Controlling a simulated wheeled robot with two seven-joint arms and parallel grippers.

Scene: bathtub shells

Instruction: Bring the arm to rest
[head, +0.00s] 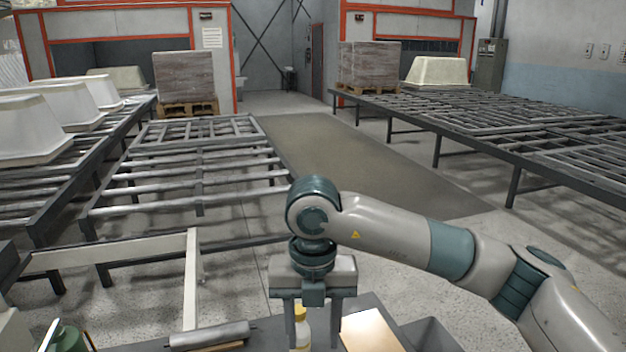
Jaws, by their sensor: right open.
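My right arm (395,232) comes in from the right and bends down at the wrist. My right gripper (312,322) points down at the bottom middle of the head view, its two fingers apart. A white bottle with a yellow cap (300,328) shows between the fingers, nearer the left one; I cannot tell whether it is between them or below and behind. The gripper is not closed on it. My left gripper is not in view.
A work surface (375,312) below the gripper holds a grey roller (212,335) and a tan board (370,332). A grey bin (428,336) is to the right. Metal racks (190,165) stand ahead left, with white tub shells (30,128). Another rack (500,115) stands right. The aisle between is clear.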

